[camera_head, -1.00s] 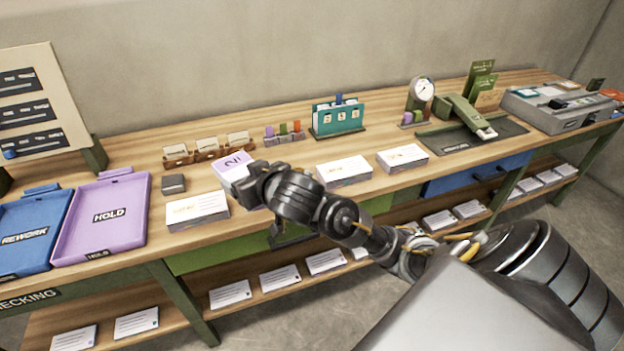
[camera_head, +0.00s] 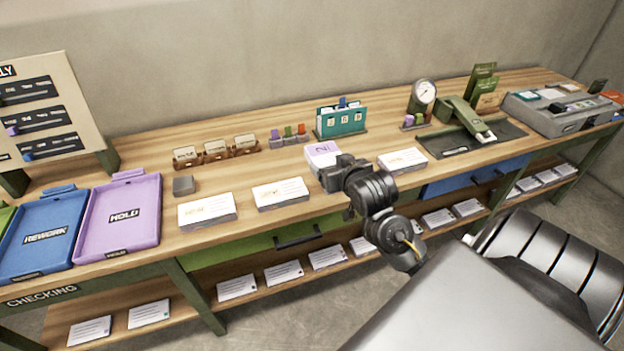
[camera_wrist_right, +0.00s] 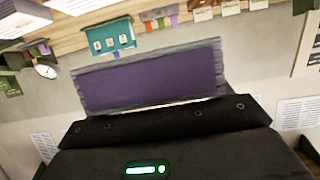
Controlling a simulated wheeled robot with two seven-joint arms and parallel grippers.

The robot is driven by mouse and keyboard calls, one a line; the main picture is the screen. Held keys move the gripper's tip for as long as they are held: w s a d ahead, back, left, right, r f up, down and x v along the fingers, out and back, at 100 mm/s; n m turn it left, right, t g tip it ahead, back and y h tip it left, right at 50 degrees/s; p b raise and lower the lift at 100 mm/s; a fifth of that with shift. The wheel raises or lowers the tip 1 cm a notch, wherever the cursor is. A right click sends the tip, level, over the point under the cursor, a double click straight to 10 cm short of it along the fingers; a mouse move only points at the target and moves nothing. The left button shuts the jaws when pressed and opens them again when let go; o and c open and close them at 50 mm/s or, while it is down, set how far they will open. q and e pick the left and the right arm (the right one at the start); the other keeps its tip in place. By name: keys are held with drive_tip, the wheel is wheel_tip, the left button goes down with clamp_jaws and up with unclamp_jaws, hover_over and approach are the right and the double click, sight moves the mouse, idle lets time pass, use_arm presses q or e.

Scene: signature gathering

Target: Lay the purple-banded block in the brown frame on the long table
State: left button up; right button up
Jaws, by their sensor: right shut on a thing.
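The purple-banded block (camera_head: 322,155) shows a white and purple face in the head view, at the tips of my right gripper (camera_head: 331,176). The gripper is shut on it, over the middle of the long table (camera_head: 150,185). In the right wrist view the block (camera_wrist_right: 150,78) is a wide purple face with grey page-like edges, in front of my dark gripper body. I cannot tell its exact height above the table. I cannot surely pick out the brown frame; small brown holders with cards (camera_head: 215,155) stand at the table's back. My left gripper is not in view.
White card stacks (camera_head: 207,211), (camera_head: 280,194) and (camera_head: 402,160) lie along the front. A grey block (camera_head: 183,186), purple HOLD tray (camera_head: 119,217) and blue REWORK tray (camera_head: 43,236) are left. A teal calendar-like stand (camera_head: 340,120) rises behind the gripper; a green press (camera_head: 465,118) is right.

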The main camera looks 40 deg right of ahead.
sight(324, 157)
drive_tip(key=p+x, duration=0.1)
drive_tip(key=x, duration=0.6)
drive_tip(key=shift+w+d+p, duration=0.15)
drive_tip(key=shift+d+p, duration=0.1)
drive_tip(key=shift+p, duration=0.15)
drive_tip(key=w+f, duration=0.2)
drive_tip(key=f, duration=0.1)
drive_tip(key=w+d+f+p, duration=0.1)
drive_tip(key=f, duration=0.2)
drive_tip(key=w+f, duration=0.2)
drive_tip(key=f, duration=0.1)
drive_tip(key=shift+w+d+f, duration=0.2)
drive_tip(key=shift+w, duration=0.15)
drive_tip(key=shift+f, duration=0.1)
drive_tip(key=shift+f, duration=0.1)
drive_tip(key=shift+f, duration=0.5)
drive_tip(key=o, duration=1.1)
drive_tip(key=shift+o, duration=0.2)
